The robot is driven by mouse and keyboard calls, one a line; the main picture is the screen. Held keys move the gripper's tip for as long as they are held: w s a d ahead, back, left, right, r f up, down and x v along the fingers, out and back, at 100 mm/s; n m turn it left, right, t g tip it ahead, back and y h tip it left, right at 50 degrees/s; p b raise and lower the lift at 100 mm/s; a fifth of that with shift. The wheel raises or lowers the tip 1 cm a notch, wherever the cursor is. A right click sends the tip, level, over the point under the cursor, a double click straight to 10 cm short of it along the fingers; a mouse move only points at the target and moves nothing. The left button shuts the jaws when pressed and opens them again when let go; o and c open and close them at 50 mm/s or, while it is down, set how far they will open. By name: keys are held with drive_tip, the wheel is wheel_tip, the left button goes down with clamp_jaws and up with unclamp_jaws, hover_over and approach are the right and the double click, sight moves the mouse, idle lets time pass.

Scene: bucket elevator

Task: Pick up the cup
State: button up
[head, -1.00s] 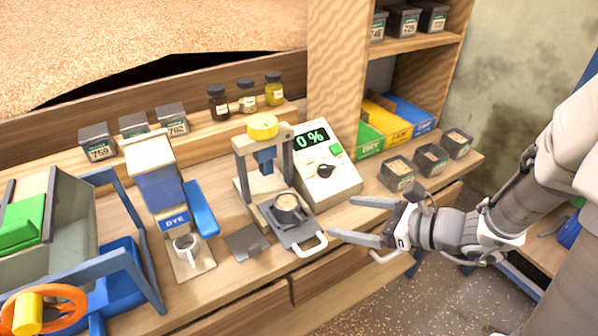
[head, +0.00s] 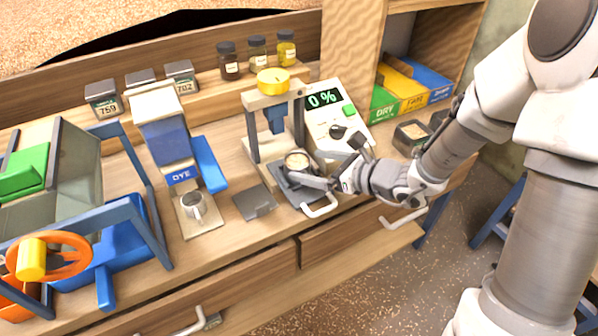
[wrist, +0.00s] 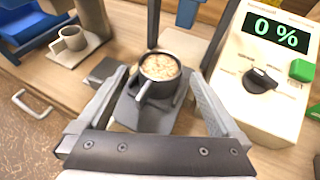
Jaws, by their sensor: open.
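A dark grey cup (head: 298,161) filled with pale grainy material stands upright on the grey sliding tray (head: 306,197) of the press. In the wrist view the same cup (wrist: 160,72) sits ahead, between the lines of my two fingers, its handle pointing toward me. My gripper (head: 322,175) is open and empty, close to the cup on its right side in the head view. In the wrist view my gripper's fingers (wrist: 158,92) spread to either side of the tray. A second cup, light grey and empty-looking (head: 194,204), stands under the dye dispenser (head: 172,150).
The press frame (head: 250,125) with its yellow knob rises behind the cup. A meter box reading 0 % (head: 337,120) stands close on the right. A flat grey plate (head: 255,203) lies left of the tray. Bins and jars line the back.

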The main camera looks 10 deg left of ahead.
sight(289, 161)
drive_tip(key=x, duration=0.4)
drive_tip(key=shift+a+f+b, duration=0.1)
drive_tip(key=shift+b, duration=0.25)
drive_tip(key=c, duration=1.5)
wheel_tip(289, 161, up, 5)
drive_tip(key=shift+f+p, duration=0.25)
drive_tip(key=shift+p, duration=0.65)
drive_tip(key=d+r+p, duration=0.1)
drive_tip(key=d+r, duration=0.2)
drive_tip(key=d, duration=0.2)
drive_tip(key=s+d+r+p, duration=0.1)
drive_tip(key=d+r+p, duration=0.1)
drive_tip(key=d, duration=0.4)
drive_tip(key=shift+d+r, duration=0.35)
drive_tip(key=shift+r, duration=0.4)
